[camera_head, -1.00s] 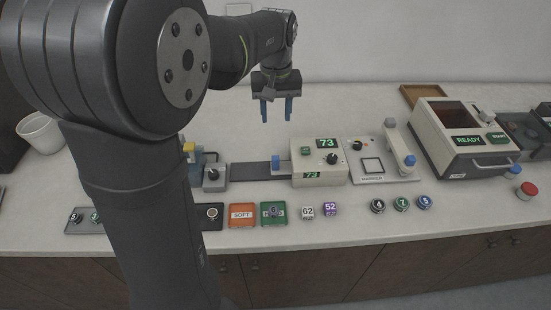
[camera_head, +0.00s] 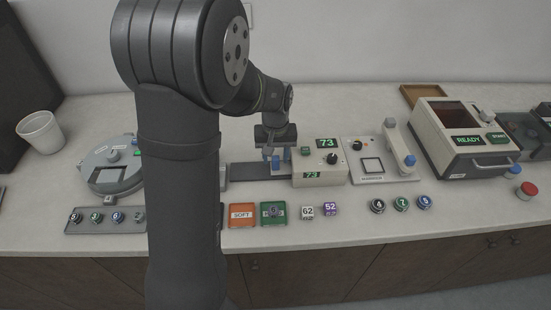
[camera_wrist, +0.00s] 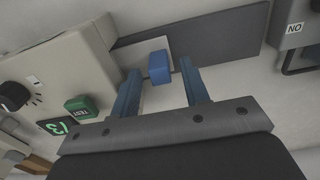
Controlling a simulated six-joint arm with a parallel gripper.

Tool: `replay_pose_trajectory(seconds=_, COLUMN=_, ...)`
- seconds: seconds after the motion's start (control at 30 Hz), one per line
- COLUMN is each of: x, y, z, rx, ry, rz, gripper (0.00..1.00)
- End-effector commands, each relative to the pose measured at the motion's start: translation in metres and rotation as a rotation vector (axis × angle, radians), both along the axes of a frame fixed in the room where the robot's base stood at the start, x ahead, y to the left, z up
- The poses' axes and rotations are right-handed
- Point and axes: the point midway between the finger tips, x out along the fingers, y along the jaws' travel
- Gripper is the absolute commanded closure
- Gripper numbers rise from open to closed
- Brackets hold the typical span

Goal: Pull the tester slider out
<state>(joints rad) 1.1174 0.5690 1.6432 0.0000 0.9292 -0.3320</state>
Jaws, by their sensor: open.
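The tester (camera_head: 322,175) is a cream box with a green "73" display and a black knob. A dark flat rail (camera_head: 247,171) runs out from its left side; it also shows in the wrist view (camera_wrist: 222,40). The slider's blue handle (camera_head: 276,163) stands at the tester end of the rail, on a pale plate in the wrist view (camera_wrist: 159,67). My gripper (camera_head: 276,154) is open above the handle. In the wrist view, the handle appears between the tips of my two blue fingers (camera_wrist: 160,72), with gaps on both sides.
The green TEST button (camera_wrist: 82,107) is beside one finger in the wrist view. Orange (camera_head: 242,214) and green (camera_head: 273,213) trays and several numbered pucks lie in front. A marker station (camera_head: 372,167) stands right of the tester. My arm hides part of the left side.

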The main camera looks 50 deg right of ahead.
Motion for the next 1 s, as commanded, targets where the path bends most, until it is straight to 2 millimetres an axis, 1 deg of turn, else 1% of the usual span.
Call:
replay_pose_trajectory(seconds=0.03, x=0.000, y=0.001, z=-0.006, rx=0.003, ry=0.001, rz=0.000, gripper=0.58)
replay_pose_trajectory(seconds=0.17, x=0.000, y=0.000, z=-0.014, rx=0.001, ry=0.001, rz=0.000, gripper=0.58)
replay_pose_trajectory(seconds=0.47, x=0.000, y=0.000, z=-0.016, rx=0.001, ry=0.001, rz=0.000, gripper=0.58)
replay_pose_trajectory(seconds=0.5, x=0.000, y=0.000, z=-0.016, rx=0.000, ry=0.000, rz=0.000, gripper=0.66)
replay_pose_trajectory(seconds=0.67, x=0.000, y=0.000, z=-0.015, rx=0.000, ry=0.000, rz=0.000, gripper=0.97)
replay_pose_trajectory(seconds=0.7, x=0.000, y=0.000, z=-0.015, rx=0.000, ry=0.000, rz=0.000, gripper=1.00)
replay_pose_trajectory(seconds=0.87, x=0.001, y=0.001, z=-0.015, rx=0.000, ry=0.000, rz=0.001, gripper=1.00)
replay_pose_trajectory(seconds=0.97, x=0.007, y=0.007, z=-0.015, rx=0.000, ry=0.000, rz=0.003, gripper=1.00)
replay_pose_trajectory(seconds=1.0, x=0.012, y=0.012, z=-0.015, rx=0.000, ry=0.000, rz=0.003, gripper=1.00)
